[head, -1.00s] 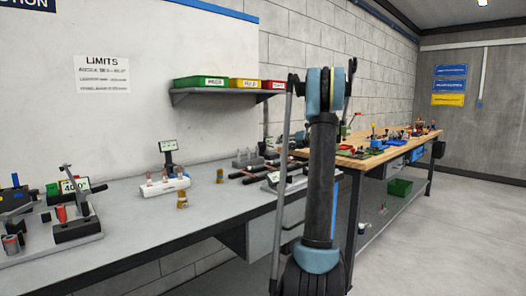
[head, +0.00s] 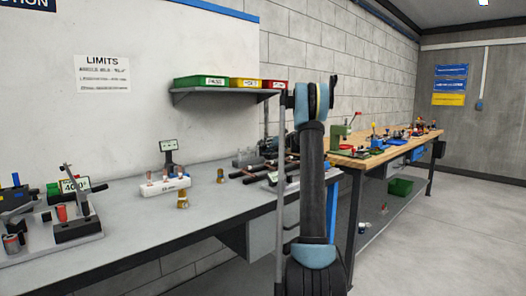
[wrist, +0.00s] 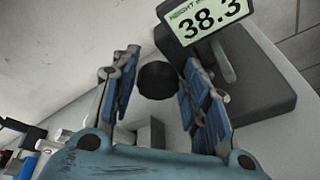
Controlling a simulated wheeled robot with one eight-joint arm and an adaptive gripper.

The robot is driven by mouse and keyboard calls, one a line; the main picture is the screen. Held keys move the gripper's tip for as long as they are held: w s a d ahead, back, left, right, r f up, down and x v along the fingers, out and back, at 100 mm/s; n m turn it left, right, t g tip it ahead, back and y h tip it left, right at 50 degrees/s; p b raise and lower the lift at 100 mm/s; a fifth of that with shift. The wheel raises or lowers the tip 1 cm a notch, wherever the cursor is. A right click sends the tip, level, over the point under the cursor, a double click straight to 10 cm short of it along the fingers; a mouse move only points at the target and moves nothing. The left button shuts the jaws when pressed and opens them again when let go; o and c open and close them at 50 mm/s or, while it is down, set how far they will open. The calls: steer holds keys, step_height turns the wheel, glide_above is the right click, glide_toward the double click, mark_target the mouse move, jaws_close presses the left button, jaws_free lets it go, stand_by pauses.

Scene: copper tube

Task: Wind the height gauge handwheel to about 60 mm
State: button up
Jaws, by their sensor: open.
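In the wrist view the height gauge's display (wrist: 205,18) reads 38.3, tilted in the picture. It belongs to a dark grey gauge body (wrist: 250,75) at the upper right. A round black part (wrist: 157,81), which looks like the handwheel, shows between the fingers of my gripper (wrist: 160,75). The gripper is open, with a blue-padded finger on each side of it. Gaps show on both sides, and I cannot tell how far down the fingers reach around it. In the head view my arm hides the gauge and the gripper's fingertips.
The grey bench (head: 130,215) carries a white block with copper pieces (head: 165,186), a small display stand (head: 168,147) and brass parts (head: 183,200). A fixture (head: 78,225) stands at the left. A shelf with coloured bins (head: 203,81) hangs above. A wooden bench (head: 345,153) stands beyond.

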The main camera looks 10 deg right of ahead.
steer(key=shift+w+a, duration=0.15)
steer(key=shift+a, duration=0.05)
steer(key=c, duration=0.8)
steer(key=shift+d+f+m+g+y, duration=0.15)
steer(key=shift+m+y, duration=0.3)
steer(key=shift+m, duration=0.7)
steer(key=shift+r+m+g+y, duration=0.15)
steer(key=shift+m+y, duration=0.3)
steer(key=shift+m, duration=0.7)
steer(key=shift+f, duration=0.1)
